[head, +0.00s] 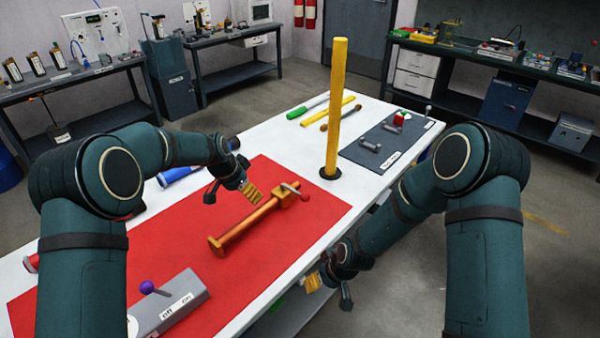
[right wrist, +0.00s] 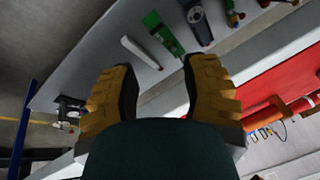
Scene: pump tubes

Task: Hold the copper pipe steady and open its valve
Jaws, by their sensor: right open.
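The copper pipe (head: 250,220) lies on the red mat (head: 170,240), with a flat end toward the near left. Its valve (head: 292,190), a lever with a red tip, is at the far right end. My left gripper (head: 250,191) hangs just left of the pipe's valve end, apart from it as far as I can see. Its yellow fingers overlap, so its opening is unclear. My right gripper (head: 318,280) is low at the table's front edge, away from the pipe. In the right wrist view its fingers (right wrist: 160,88) are spread with nothing between them.
A yellow pipe (head: 336,110) stands upright in a black base behind the copper pipe. A grey switch box (head: 175,308) with a purple knob is at the near left. A grey mat (head: 385,141) with small valves lies at the right. Red mat is clear around the copper pipe.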

